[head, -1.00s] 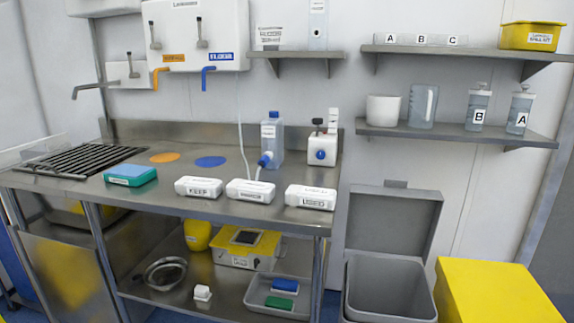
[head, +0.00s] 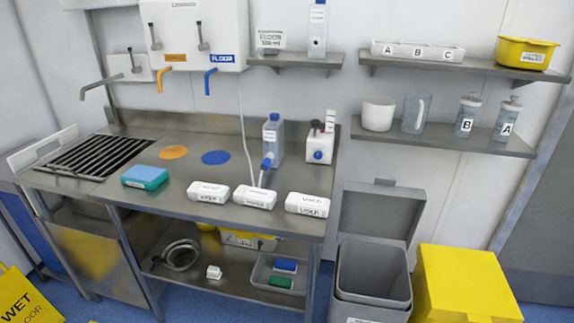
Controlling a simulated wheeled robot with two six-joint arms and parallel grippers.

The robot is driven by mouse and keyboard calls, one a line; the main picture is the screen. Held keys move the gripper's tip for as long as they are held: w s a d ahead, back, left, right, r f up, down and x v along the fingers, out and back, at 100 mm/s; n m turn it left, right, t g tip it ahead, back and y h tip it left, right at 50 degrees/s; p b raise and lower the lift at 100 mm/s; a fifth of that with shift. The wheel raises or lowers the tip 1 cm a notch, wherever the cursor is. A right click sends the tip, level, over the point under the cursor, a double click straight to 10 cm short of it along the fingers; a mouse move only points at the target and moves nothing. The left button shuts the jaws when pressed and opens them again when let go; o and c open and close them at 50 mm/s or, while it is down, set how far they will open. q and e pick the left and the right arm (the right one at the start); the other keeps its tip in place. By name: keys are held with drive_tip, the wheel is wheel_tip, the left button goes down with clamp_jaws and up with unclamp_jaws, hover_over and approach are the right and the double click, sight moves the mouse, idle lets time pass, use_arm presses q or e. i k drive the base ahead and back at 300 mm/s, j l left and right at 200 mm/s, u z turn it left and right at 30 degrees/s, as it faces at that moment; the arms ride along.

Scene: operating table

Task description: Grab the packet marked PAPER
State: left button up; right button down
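I cannot read the word PAPER on anything in the head view. Three white box-like items with dark lettering lie in a row along the front of the steel counter: a left one (head: 208,192), a middle one (head: 254,197) and a right one (head: 307,205). Their lettering is too blurred to read now; earlier the left one read KEEP and the right one USED. A small white item (head: 214,272) sits on the lower shelf, with no legible marking. Neither of my grippers is in view.
The counter (head: 180,212) also holds a teal-and-blue block (head: 145,177), a bottle (head: 272,140) and a drain grate (head: 88,157). An open grey bin (head: 373,272) and a yellow box (head: 463,285) stand right. A yellow floor sign (head: 20,297) is lower left. Blue floor shows in front.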

sight(246, 195)
drive_tip(key=z, duration=0.6)
drive_tip(key=j+z, duration=0.95)
drive_tip(key=k+j+z, duration=0.2)
drive_tip(key=j+z, duration=0.25)
drive_tip(key=k+j+z, duration=0.2)
drive_tip(key=j+z, duration=0.25)
drive_tip(key=l, duration=0.1)
